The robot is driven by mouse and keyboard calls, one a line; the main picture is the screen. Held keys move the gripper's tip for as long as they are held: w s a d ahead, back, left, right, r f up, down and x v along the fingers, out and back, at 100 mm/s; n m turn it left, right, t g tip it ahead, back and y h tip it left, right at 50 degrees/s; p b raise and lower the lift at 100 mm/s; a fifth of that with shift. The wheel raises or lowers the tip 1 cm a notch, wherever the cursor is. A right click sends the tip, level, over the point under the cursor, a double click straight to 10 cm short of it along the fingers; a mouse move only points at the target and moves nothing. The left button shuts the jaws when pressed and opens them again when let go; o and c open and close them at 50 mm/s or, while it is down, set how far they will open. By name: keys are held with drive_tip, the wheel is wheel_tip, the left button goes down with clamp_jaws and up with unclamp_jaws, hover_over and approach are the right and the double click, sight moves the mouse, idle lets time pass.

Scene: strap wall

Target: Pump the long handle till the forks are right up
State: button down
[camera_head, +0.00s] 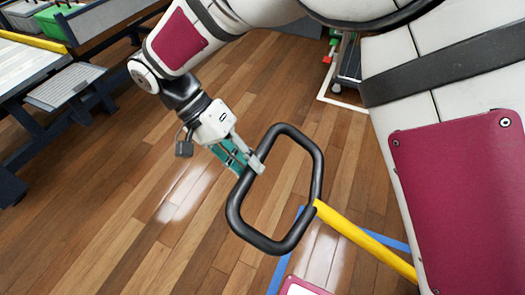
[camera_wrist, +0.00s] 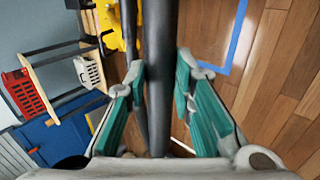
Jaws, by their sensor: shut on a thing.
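The long handle is a yellow shaft (camera_head: 365,240) ending in a black rounded loop grip (camera_head: 315,165). It slants up from the lower right in the head view. My gripper (camera_head: 250,165) is shut on the left side of the loop. In the wrist view the black bar of the loop (camera_wrist: 158,80) runs between the teal-padded fingers of my gripper (camera_wrist: 161,72). A yellow part (camera_wrist: 111,28) shows at the top of the wrist view. I cannot make out the forks in either view.
Blue tape (camera_head: 279,272) marks the wood floor near the handle. A pink-edged object (camera_head: 303,288) shows at the bottom edge. A bench (camera_head: 66,90) stands at the left, and a dark cart (camera_head: 348,62) at the back. Floor left of the handle is clear.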

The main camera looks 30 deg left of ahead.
drive_tip(key=shift+a+f, duration=0.25)
drive_tip(key=shift+f, duration=0.25)
drive_tip(key=shift+a+f, duration=0.2)
drive_tip(key=shift+f, duration=0.25)
drive_tip(key=c, duration=1.4)
unclamp_jaws()
drive_tip(key=shift+o, duration=0.2)
drive_tip(key=shift+r, duration=0.25)
